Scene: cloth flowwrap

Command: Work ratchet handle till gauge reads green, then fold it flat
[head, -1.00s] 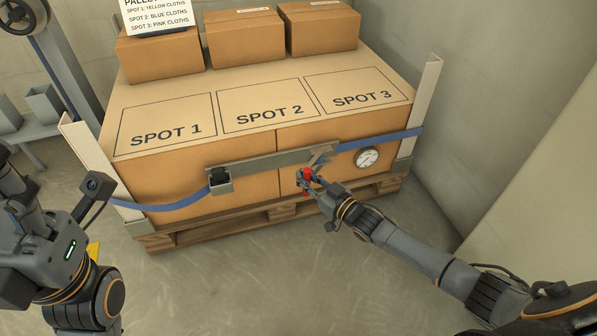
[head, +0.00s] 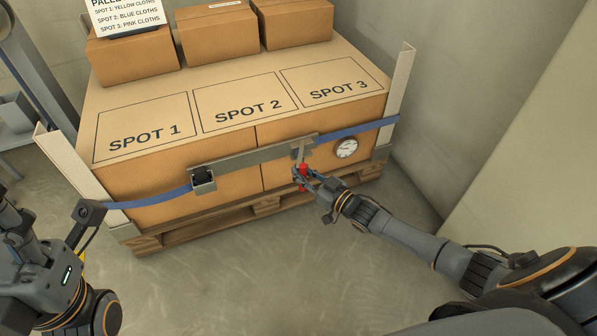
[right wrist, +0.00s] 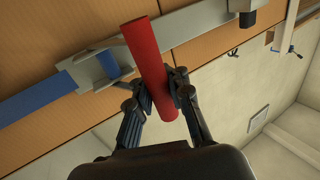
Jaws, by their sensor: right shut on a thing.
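The red ratchet handle (head: 303,173) hangs from the grey ratchet bar (head: 255,156) on the front of the strapped boxes. My right gripper (head: 300,182) is shut on its red grip, which also shows large in the right wrist view (right wrist: 150,62) between my fingers (right wrist: 160,100). The round white gauge (head: 346,148) is to the right of the handle on the box front; its reading is too small to tell. The blue strap (head: 352,131) runs taut on the right side and hangs lower at the left. My left gripper is not clearly seen; only part of that arm shows at lower left.
White corner posts (head: 72,165) stand at both front corners. A wooden pallet (head: 195,224) lies under the boxes. Three boxes (head: 217,33) and a sign (head: 124,16) stand on top. A wall (head: 460,90) is close on the right. The floor in front is clear.

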